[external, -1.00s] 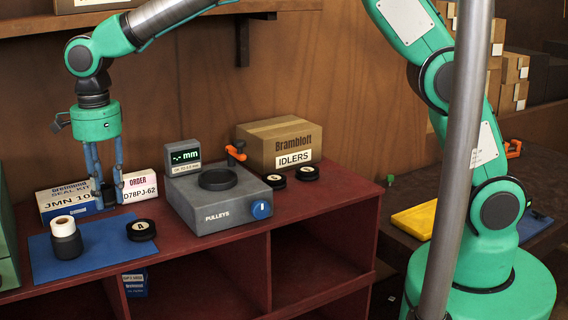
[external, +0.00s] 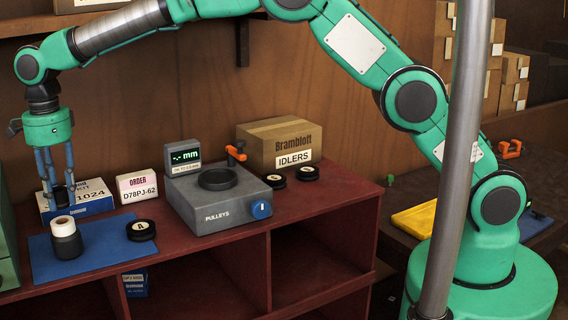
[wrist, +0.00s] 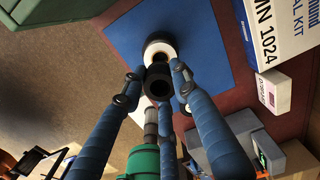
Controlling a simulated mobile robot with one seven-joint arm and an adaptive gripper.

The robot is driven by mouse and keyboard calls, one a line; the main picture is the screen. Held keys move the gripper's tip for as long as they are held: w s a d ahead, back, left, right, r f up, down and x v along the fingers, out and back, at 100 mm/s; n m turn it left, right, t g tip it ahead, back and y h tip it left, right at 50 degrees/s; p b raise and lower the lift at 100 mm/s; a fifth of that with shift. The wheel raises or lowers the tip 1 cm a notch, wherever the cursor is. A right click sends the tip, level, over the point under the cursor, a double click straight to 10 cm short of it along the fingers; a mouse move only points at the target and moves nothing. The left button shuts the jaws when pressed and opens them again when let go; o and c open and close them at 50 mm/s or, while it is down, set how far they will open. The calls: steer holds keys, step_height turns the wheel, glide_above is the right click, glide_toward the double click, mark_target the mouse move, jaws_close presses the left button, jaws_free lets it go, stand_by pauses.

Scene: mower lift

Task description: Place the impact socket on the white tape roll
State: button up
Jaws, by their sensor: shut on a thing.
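The white tape roll (external: 62,225) stands on top of a dark grey cylinder (external: 67,246) on the blue mat. In the wrist view the white tape roll (wrist: 160,46) shows as a white ring with a brown core. My gripper (external: 57,190) points down and is shut on the black impact socket (external: 61,196). In the wrist view the socket (wrist: 157,82) sits between the fingers and overlaps the roll's near edge. In the external view the socket is just above the roll, with a small gap showing; the exact depth offset is hard to tell.
The blue mat (external: 100,255) also holds a black disc marked A (external: 141,230). The grey PULLEYS gauge (external: 215,205) stands to the right.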

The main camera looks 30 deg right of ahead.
mark_target(59, 207)
steer(key=shift+w+a, duration=0.3)
steer(key=shift+a, duration=0.05)
steer(key=shift+f, duration=1.75)
steer(key=shift+f, duration=0.15)
steer(key=o, duration=1.2)
step_height(59, 207, up, 12)
steer(key=shift+s+r, duration=0.1)
